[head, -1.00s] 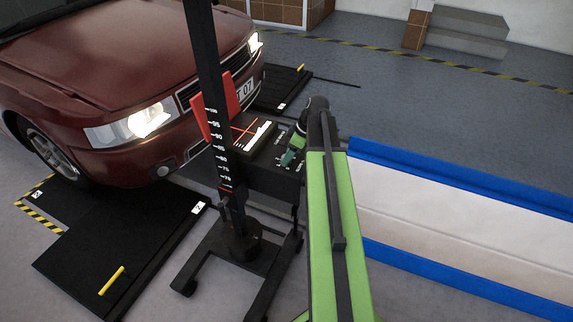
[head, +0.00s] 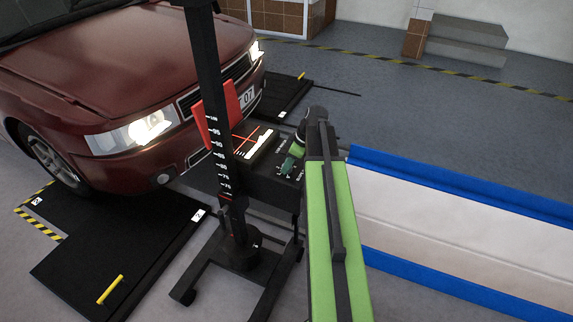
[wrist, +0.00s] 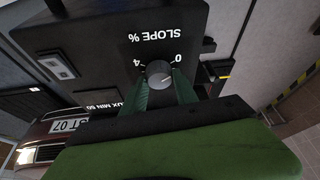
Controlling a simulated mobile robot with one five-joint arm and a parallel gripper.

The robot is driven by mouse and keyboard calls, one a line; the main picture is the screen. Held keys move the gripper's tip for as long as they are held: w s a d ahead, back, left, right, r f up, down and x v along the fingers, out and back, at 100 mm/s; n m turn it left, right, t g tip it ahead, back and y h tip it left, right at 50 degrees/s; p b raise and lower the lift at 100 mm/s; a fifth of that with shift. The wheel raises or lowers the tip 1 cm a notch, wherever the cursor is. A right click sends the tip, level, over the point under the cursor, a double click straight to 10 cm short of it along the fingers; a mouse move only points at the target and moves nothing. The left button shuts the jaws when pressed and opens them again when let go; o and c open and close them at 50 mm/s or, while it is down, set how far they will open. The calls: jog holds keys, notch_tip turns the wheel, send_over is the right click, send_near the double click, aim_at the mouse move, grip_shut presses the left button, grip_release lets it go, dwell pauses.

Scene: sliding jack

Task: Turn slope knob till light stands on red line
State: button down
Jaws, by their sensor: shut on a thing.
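The slope knob (wrist: 159,73) is a small grey round knob on the black box of the headlight tester, under the label "SLOPE %" with marks 0 and 4. My gripper (wrist: 161,86) has its two green fingers closed on either side of the knob. In the head view my gripper (head: 291,163) is at the right part of the box, and the knob is hidden there. The tester's screen (head: 240,140) shows red crossed lines.
The tester's black column (head: 207,80) with a number scale stands left of my arm. A dark red car (head: 110,75) with lit headlights is behind it. A blue-edged lift ramp (head: 450,185) lies to the right.

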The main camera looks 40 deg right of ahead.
jog(key=m+h, duration=0.1)
jog(key=m, duration=0.1)
jog(key=m+t+h, duration=0.1)
jog(key=m, duration=0.2)
jog(key=shift+s, duration=0.15)
jog(key=m+h, duration=0.1)
jog(key=m, duration=0.2)
jog(key=m+h, duration=0.1)
jog(key=m, duration=0.2)
jog(key=shift+a+m, duration=0.15)
jog(key=shift+m, duration=0.15)
jog(key=m, duration=0.2)
jog(key=m+g+h, duration=0.1)
jog(key=m, duration=0.1)
jog(key=m+h, duration=0.1)
jog(key=m, duration=0.1)
jog(key=shift+w+a+g, duration=0.1)
jog(key=shift+w+g, duration=0.15)
jog(key=shift+g, duration=0.05)
jog(key=m+g, duration=0.1)
jog(key=m, duration=0.2)
jog(key=m+g+h, duration=0.1)
jog(key=m, duration=0.2)
jog(key=c, duration=1)
grip_release()
jog(key=shift+o, duration=0.2)
jog(key=shift+w, duration=0.1)
